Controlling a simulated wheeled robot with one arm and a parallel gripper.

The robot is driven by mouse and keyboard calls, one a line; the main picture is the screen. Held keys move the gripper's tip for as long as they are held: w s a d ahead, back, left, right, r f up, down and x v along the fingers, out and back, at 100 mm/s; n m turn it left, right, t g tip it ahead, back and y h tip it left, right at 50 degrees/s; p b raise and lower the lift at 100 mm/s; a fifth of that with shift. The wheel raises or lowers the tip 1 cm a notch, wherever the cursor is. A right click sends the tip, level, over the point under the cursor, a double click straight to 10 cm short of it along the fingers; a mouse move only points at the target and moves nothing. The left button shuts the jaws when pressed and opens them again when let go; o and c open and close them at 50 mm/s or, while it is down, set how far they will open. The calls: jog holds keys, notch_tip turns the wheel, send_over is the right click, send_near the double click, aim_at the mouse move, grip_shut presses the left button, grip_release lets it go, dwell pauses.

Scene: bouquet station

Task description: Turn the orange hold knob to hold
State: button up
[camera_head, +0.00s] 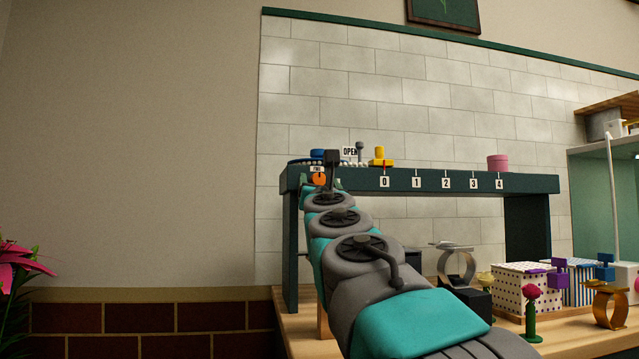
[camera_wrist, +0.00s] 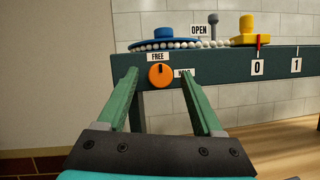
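The orange hold knob (camera_wrist: 160,76) sits on the front face of the dark green beam, and its dark mark points up toward the FREE label (camera_wrist: 157,57). A second label (camera_wrist: 181,72) at its right is partly covered by a finger. My gripper (camera_wrist: 159,74) is open. Its two green fingers stand on the left and right of the knob with gaps, and nothing is between them in contact. I cannot tell how far the tips are from the beam. In the head view the knob (camera_head: 319,180) shows small beyond my arm, which hides most of the gripper.
On the beam (camera_head: 430,183) stand a blue disc (camera_wrist: 165,38) with white beads, an OPEN sign (camera_wrist: 199,30), a yellow block (camera_wrist: 247,30) and a pink cylinder (camera_head: 497,162). Number tags run along its front. Flowers, boxes and ring stands fill the counter at right.

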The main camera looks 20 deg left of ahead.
grip_shut()
dwell(0.3)
